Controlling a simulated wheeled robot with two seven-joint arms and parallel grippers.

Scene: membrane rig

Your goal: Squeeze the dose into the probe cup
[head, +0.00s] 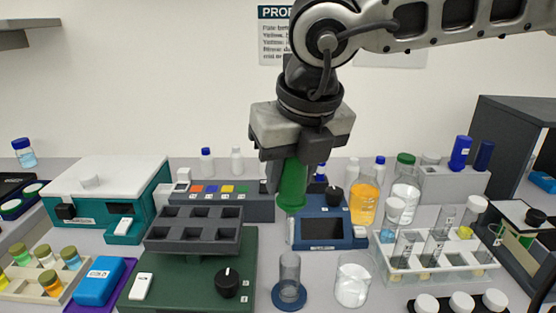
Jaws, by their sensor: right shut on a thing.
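My right gripper (293,163) points down over the middle of the bench and is shut on a green squeeze bulb (292,188). A thin pale stem (290,231) shows below the bulb, in front of the blue instrument's left edge. A clear cylinder on a round blue base (289,277) stands below and nearer. I cannot tell whether this cylinder is the probe cup, or whether there is liquid in the bulb. The stem's tip appears above the cylinder's rim. My left gripper is out of view.
A blue instrument with a dark screen (324,229) stands just behind. A beaker (352,281) is right of the cylinder, and a clear tube rack (432,272) lies farther right.

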